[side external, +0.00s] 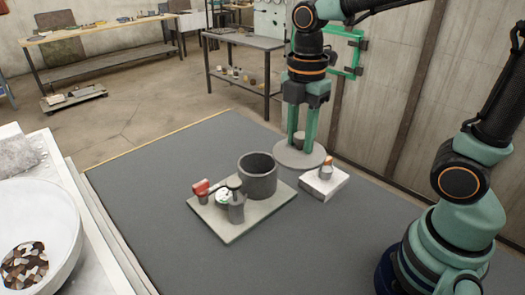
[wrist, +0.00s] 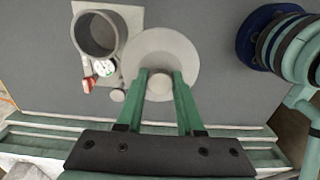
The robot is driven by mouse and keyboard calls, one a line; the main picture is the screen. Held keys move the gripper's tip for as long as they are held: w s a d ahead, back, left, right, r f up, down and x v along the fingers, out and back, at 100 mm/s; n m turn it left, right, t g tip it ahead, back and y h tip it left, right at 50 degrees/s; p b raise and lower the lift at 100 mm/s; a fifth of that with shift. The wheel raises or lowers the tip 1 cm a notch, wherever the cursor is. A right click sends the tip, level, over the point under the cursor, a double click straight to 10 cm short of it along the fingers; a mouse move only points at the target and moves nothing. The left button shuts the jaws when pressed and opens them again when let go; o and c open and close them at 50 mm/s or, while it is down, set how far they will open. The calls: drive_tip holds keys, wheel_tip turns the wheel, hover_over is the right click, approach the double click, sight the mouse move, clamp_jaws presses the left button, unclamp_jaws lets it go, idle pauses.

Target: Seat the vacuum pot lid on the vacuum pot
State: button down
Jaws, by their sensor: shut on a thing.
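The vacuum pot (side external: 257,178) is a dark grey open cylinder on a pale base plate (side external: 232,232); its open top also shows in the wrist view (wrist: 95,35). The vacuum pot lid (side external: 285,156) is a flat light grey disc with a knob, roughly level; it also shows in the wrist view (wrist: 180,52). My gripper (side external: 299,138) is shut on the lid's knob (wrist: 159,84), its two green fingers on either side. The lid is apart from the pot, to its right and behind it in the side view. Its exact height is hard to tell.
A red-handled valve (side external: 201,188), a round white gauge (side external: 222,197) and a grey cylinder (side external: 236,209) stand on the plate left of the pot. The front mat is clear.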

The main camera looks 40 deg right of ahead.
drive_tip(key=w+d+f, duration=0.1)
drive_tip(key=w+f, duration=0.1)
drive_tip(key=w, duration=0.5)
drive_tip(key=w+f, duration=0.3)
drive_tip(key=w, duration=0.4)
drive_tip(key=shift+s+d+f, duration=0.15)
drive_tip(key=shift+f, duration=2.15)
drive_tip(key=shift+f, duration=0.45)
unclamp_jaws()
wheel_tip(320, 180, up, 7)
idle(1.4)
